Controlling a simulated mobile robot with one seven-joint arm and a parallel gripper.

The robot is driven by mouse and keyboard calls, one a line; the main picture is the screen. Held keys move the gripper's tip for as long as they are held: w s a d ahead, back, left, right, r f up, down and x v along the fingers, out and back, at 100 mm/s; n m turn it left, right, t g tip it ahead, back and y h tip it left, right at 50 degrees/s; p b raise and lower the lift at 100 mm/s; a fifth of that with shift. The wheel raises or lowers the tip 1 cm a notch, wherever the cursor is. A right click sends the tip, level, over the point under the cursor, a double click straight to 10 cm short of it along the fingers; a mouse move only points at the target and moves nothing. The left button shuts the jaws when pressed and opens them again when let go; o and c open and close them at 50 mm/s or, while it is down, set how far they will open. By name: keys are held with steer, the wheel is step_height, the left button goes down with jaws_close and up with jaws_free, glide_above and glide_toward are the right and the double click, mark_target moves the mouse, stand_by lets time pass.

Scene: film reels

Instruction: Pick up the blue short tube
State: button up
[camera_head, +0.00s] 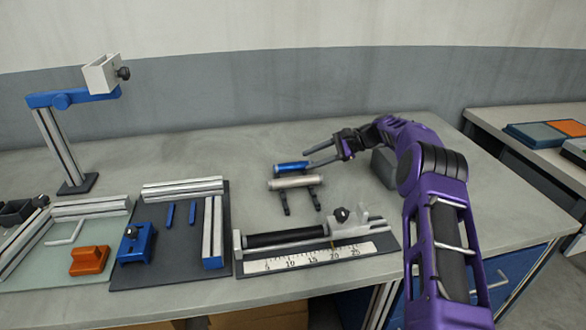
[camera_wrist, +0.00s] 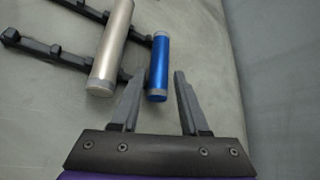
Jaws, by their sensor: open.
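In the wrist view my gripper (camera_wrist: 160,82) holds nothing. Whether the fingers touch the tube I cannot tell.
A dark rack with pegs (camera_wrist: 60,52) supports the silver tube. A ruler fixture with a black roller (camera_head: 285,237) stands in front. A grey block (camera_head: 384,167) sits near my arm. Trays with rails (camera_head: 170,270) fill the left. The table behind the tubes is clear.

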mark_target(299, 164)
steer(key=shift+x, duration=2.7)
jaws_close()
